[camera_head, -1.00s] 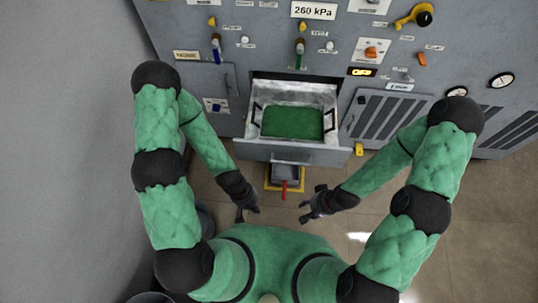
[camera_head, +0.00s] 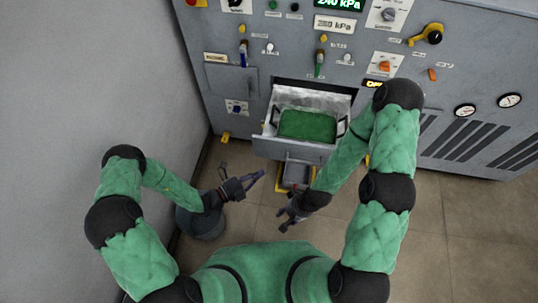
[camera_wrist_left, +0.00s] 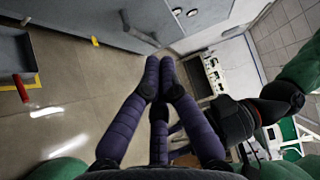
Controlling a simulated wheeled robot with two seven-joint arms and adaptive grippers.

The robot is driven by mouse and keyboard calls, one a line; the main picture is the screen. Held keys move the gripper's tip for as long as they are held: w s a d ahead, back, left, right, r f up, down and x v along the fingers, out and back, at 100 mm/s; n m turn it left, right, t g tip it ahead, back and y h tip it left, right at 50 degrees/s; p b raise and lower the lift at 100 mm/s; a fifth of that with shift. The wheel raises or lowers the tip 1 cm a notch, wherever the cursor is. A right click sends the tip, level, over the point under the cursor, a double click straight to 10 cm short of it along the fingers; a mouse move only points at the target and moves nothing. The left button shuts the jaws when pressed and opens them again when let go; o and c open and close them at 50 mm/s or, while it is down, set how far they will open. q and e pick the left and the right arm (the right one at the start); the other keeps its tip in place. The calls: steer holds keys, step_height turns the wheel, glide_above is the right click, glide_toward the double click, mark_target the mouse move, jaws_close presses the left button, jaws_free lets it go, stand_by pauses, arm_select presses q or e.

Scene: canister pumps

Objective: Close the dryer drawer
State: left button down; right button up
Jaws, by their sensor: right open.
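The dryer drawer (camera_head: 290,151) stands pulled out of the grey machine front in the head view. Inside it sits a pale metal tray with dark handles, filled with green material (camera_head: 307,124). My left gripper (camera_head: 260,176) is in front of and below the drawer's left end, apart from it. Its purple fingers point right, and in the left wrist view (camera_wrist_left: 159,60) their tips are together with nothing between them. My right gripper (camera_head: 284,219) is open and empty, lower and nearer to my body, apart from the drawer.
The grey panel (camera_head: 230,85) behind carries knobs, levers, gauges and displays. Below the drawer is a grey block on a yellow-edged base (camera_head: 281,184). A dark round bin (camera_head: 201,223) stands under my left forearm. The floor to the right is clear.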

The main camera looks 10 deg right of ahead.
arm_select(q)
steer(key=b, duration=0.2)
glide_toward(290, 145)
steer(key=s+d, duration=0.2)
steer(key=d, duration=0.1)
steer(key=w, duration=0.1)
steer(key=w+d+b, duration=0.1)
steer(key=w, duration=0.1)
steer(key=w+b, duration=0.1)
steer(key=shift+w+d+f, duration=0.1)
steer(key=shift+w+d, duration=0.1)
steer(key=shift+d, duration=0.2)
